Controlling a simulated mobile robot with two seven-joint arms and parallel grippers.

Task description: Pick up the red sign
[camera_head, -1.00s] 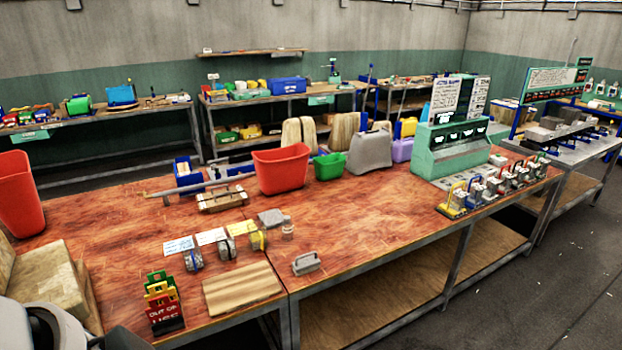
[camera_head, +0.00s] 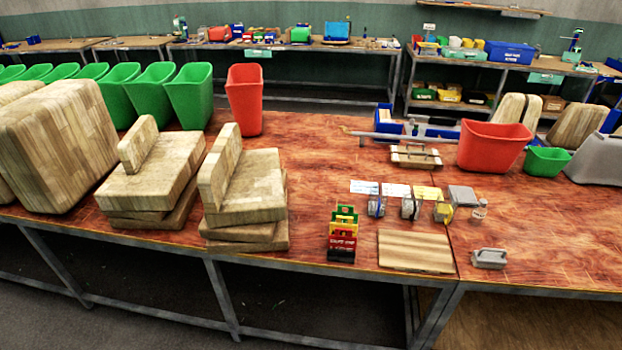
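The red sign (camera_head: 343,242) stands upright in a small stack of signs near the front edge of the wooden table. It has white lettering, too small to read surely now. A yellow sign and a green sign (camera_head: 346,211) show above and behind it, and a black base shows below it. Neither of my grippers is in the head view.
A light wooden board (camera_head: 415,251) lies right of the signs. Stacked wooden blocks (camera_head: 245,195) stand to the left. Several tape rolls and cards, a grey handled block (camera_head: 489,258) and a red bin (camera_head: 492,146) are farther right. Table (camera_head: 310,165) behind the signs is bare.

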